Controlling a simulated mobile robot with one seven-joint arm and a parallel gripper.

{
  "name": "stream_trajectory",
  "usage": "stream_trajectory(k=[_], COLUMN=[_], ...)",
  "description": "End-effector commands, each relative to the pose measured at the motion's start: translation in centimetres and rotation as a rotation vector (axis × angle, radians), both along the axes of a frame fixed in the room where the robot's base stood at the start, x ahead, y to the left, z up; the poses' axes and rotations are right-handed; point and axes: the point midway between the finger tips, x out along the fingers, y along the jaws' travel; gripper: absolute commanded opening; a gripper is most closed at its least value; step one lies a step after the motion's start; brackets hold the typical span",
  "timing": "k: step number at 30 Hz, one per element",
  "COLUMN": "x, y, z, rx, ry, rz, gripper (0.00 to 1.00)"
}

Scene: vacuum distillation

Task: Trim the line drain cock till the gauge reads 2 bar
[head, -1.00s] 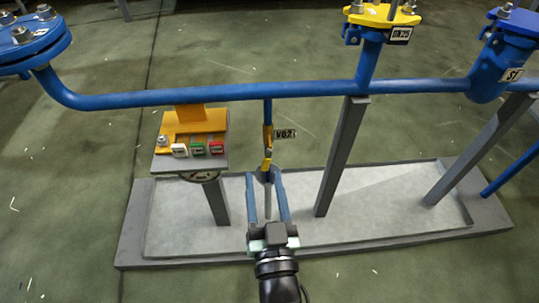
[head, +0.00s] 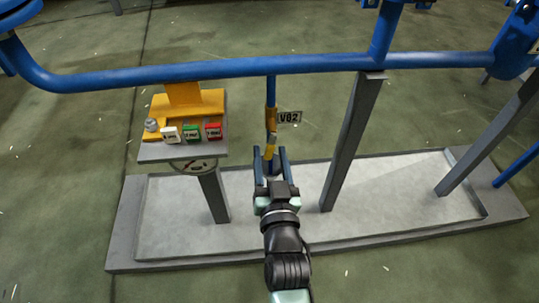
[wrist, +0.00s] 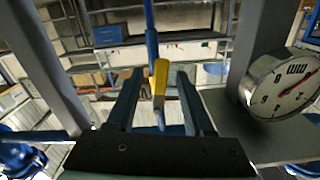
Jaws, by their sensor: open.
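The line drain cock (head: 271,118), with a yellow handle and a V02 tag (head: 289,117), hangs on a short blue drop below the blue pipe. My gripper (head: 270,152) is open just below the tag, at the handle's lower end. In the wrist view the yellow handle (wrist: 160,79) points down between the two spread fingers, with room on both sides. I cannot tell if either finger touches it. The round white gauge (wrist: 284,84) with a red needle is at right in the wrist view, tilted; its reading is unclear. Its edge shows under the plate in the head view (head: 194,164).
A grey plate (head: 160,152) beside the cock carries white, green and red blocks (head: 193,132). Grey posts (head: 349,145) stand on both sides of my gripper, on a low grey tray (head: 400,200). The blue pipe (head: 180,74) runs above.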

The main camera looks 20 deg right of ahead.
Motion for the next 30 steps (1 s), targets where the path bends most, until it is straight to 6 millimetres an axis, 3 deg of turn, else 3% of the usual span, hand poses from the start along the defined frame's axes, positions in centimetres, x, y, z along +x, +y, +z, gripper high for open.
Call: stream_trajectory(k=[6, 15, 17, 24, 30], x=[1.5, 1.7, 1.7, 1.6, 1.6], y=[-0.5, -0.5, -0.5, -0.5, -0.5], z=[-0.1, 0.0, 0.1, 0.0, 0.0], rx=[0.0, 0.0, 0.0, 0.0, 0.0], ry=[0.0, 0.001, 0.001, 0.001, 0.001], rz=[-0.001, 0.0, 0.0, 0.0, 0.0], gripper=[0.53, 0.53, 0.45, 0.02, 0.0])
